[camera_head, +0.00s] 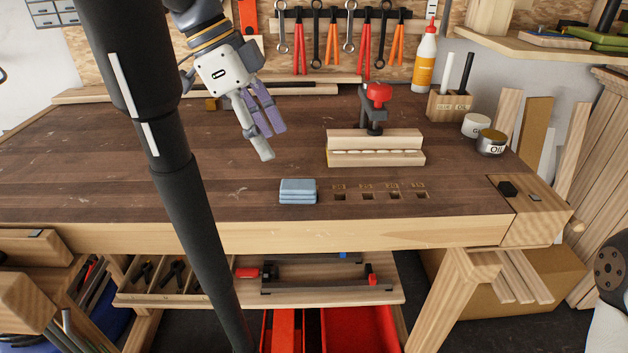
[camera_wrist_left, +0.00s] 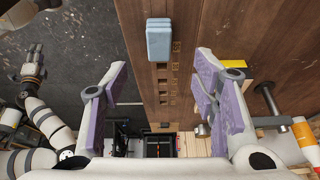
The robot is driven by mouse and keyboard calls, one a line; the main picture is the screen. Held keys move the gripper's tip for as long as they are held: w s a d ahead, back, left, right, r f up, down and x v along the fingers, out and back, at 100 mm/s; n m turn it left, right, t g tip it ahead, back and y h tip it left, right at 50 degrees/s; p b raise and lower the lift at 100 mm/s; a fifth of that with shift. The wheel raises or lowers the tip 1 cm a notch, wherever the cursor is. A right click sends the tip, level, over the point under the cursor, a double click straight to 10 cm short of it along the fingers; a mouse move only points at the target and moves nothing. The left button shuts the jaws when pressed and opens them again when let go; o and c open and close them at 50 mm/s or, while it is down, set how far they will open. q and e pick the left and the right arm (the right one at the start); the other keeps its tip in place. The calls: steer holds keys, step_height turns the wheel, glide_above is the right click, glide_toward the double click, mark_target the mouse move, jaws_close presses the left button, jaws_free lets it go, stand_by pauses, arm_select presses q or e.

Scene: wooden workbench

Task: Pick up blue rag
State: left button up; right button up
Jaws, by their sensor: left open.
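The blue rag (camera_head: 298,191) lies folded near the front edge of the workbench (camera_head: 120,170), left of a row of small square holes. It also shows in the left wrist view (camera_wrist_left: 159,39), at the top, beyond the fingertips. My left gripper (camera_head: 265,132) is open and empty above the bench, behind and to the left of the rag and apart from it. In the left wrist view its two purple-padded fingers (camera_wrist_left: 162,75) are spread wide. My right gripper (camera_wrist_left: 35,65) shows small at the left of the left wrist view, away from the bench; its jaw state is unclear.
A wooden block with a red-handled clamp (camera_head: 376,148) stands right of the rag. A glue bottle (camera_head: 425,60), a wooden holder (camera_head: 449,105) and an oil tin (camera_head: 491,142) stand at the back right.

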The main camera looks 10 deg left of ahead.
mark_target(296, 184)
arm_select(q)
steer(key=x, duration=1)
steer(key=shift+d+f, duration=0.1)
steer(key=shift+d, duration=0.1)
steer(key=shift+s, duration=0.1)
steer(key=c, duration=1.1)
